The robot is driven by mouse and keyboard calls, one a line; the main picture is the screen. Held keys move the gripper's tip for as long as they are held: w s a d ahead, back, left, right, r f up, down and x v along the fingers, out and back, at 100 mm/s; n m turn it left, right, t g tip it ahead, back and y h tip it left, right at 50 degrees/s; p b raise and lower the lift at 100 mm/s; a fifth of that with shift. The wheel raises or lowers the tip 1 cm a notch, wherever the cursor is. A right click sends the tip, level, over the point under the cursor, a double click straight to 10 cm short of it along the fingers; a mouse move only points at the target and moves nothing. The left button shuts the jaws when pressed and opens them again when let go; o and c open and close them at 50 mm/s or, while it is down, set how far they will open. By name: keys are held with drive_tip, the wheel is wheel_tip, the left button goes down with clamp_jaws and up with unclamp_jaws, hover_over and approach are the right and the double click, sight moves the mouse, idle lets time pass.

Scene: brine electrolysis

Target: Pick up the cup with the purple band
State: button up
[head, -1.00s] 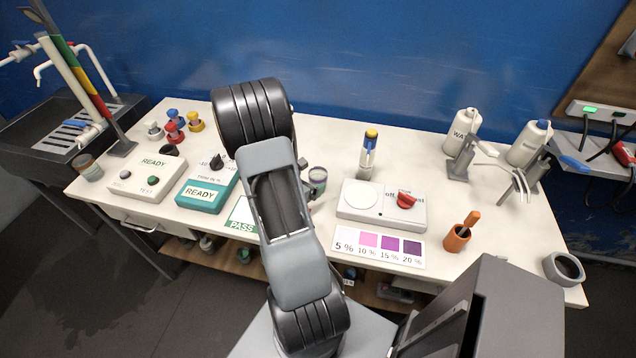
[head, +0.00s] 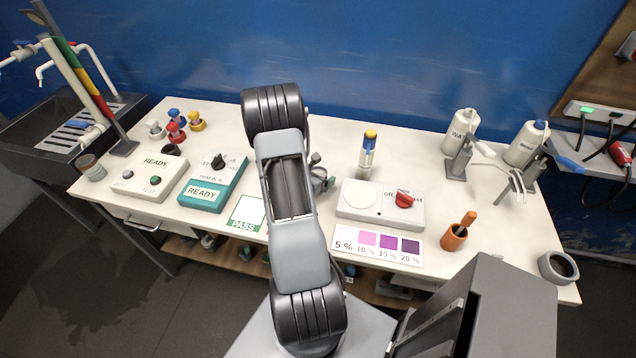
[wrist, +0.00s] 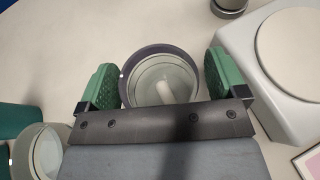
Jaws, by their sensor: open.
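The cup with the purple band (wrist: 160,82) shows from above in the wrist view, a round clear cup with a dark purplish-grey rim and something pale inside. My gripper (wrist: 162,76) is open, with one green finger pad on each side of the cup. I cannot tell whether either pad touches it. The lower part of the cup is hidden behind the gripper body. In the head view my arm hides the cup, and part of my gripper (head: 323,184) shows just right of the arm.
A second clear cup (wrist: 38,152) stands at lower left in the wrist view. The white stirrer plate (head: 383,204) stands close on the right, with a colour chart (head: 376,246) in front. The teal READY box (head: 212,184) and PASS card (head: 246,213) are to the left.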

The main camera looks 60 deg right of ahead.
drive_tip(key=c, duration=1.1)
drive_tip(key=shift+r, duration=0.1)
